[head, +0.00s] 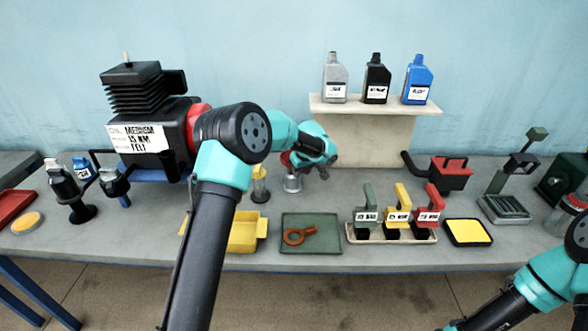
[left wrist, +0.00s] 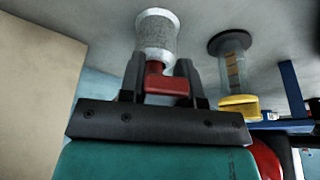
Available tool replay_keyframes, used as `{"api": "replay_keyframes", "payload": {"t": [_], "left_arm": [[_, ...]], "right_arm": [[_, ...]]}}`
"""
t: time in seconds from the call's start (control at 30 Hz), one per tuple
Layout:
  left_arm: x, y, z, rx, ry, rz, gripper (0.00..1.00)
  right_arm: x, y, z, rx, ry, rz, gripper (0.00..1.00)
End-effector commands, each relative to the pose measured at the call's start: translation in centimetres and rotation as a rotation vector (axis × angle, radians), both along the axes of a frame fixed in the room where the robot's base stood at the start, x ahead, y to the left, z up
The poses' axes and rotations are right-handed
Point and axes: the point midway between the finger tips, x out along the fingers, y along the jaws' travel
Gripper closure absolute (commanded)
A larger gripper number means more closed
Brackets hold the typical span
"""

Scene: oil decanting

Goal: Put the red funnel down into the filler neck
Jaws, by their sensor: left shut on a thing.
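My left gripper (head: 312,165) is over the bench, left of the shelf block. In the left wrist view (left wrist: 163,80) it is shut on a small red piece, which I take for the red funnel (left wrist: 168,86). Its shape is mostly hidden by the fingers, and only a bit of red shows in the head view (head: 285,158). A grey cylinder with a pale rim (head: 292,183) is just below the red piece; it also shows in the left wrist view (left wrist: 157,38). I cannot tell whether they touch, or whether this is the filler neck. My right gripper is out of view.
A yellow-capped cylinder (head: 260,185) stands left of the grey cylinder. A black engine (head: 150,120) stands at left. In front are a yellow tray (head: 243,232), a green tray (head: 300,222) and a rack (head: 372,238) of coloured handled pieces. Bottles (head: 376,80) line the shelf.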

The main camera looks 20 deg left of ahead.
Motion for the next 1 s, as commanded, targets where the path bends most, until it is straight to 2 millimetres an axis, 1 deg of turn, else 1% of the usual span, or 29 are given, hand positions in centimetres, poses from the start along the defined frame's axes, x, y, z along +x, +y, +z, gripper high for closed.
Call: {"api": "replay_keyframes", "payload": {"t": [0.3, 0.67, 0.77, 1.0], "left_arm": [[0.0, 0.0, 0.5, 0.001, -0.001, 0.000, 1.00], [0.0, 0.0, 0.6, 0.000, -0.001, 0.000, 1.00], [0.0, 0.0, 0.9, 0.000, -0.003, 0.000, 1.00], [0.0, 0.0, 2.6, -0.001, -0.003, 0.001, 1.00]], "right_arm": [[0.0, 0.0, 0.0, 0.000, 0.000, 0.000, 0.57], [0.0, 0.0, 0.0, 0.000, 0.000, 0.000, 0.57], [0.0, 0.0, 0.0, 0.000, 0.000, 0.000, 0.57], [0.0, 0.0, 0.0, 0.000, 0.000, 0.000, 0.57]]}}
